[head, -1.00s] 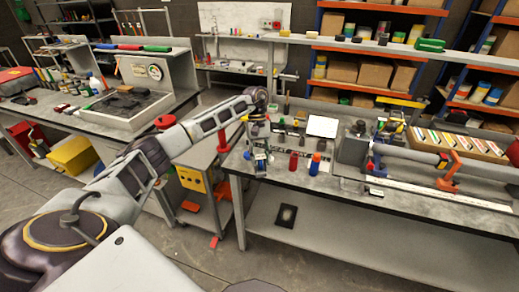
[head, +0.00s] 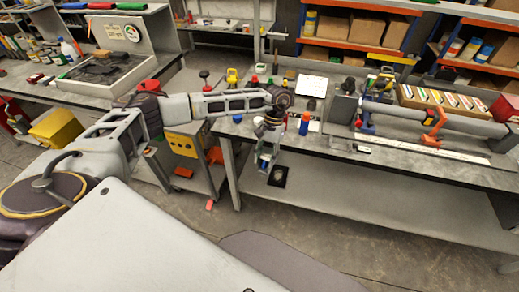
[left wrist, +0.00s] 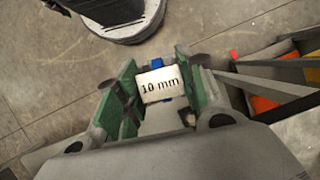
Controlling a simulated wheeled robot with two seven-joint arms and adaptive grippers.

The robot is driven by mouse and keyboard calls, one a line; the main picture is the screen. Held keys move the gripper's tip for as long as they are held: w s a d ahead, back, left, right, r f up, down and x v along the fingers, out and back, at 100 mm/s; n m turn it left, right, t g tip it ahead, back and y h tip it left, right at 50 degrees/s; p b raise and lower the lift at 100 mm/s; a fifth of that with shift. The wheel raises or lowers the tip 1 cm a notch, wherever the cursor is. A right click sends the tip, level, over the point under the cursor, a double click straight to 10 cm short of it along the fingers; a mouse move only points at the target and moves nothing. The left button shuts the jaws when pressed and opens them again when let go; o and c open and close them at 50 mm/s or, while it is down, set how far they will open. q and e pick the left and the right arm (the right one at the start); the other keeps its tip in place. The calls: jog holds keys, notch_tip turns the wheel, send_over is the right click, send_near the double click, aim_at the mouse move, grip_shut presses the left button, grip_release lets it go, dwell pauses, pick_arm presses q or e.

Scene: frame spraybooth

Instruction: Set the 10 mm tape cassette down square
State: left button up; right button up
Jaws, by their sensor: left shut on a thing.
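The 10 mm tape cassette (left wrist: 160,84) is a small white block with "10 mm" in black and blue parts at its ends. It shows in the left wrist view between the green pads of my left gripper (left wrist: 158,88), which is shut on it. In the head view my left gripper (head: 266,160) hangs pointing down at the front edge of the grey workbench (head: 330,150), near its left end. The wrist view shows concrete floor beyond the fingers. My right gripper is not in view.
A blue bottle with an orange cap (head: 304,124) and a white sheet (head: 313,83) are on the bench. A black item (head: 278,176) lies on the lower shelf. A cart with a yellow panel (head: 183,144) stands left.

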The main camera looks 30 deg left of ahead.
pick_arm(q)
jog(key=w+d+r+m, duration=0.1)
jog(key=w+d+r, duration=0.2)
jog(key=r, duration=0.2)
jog(key=shift+w+d, duration=0.15)
jog(key=shift+w, duration=0.2)
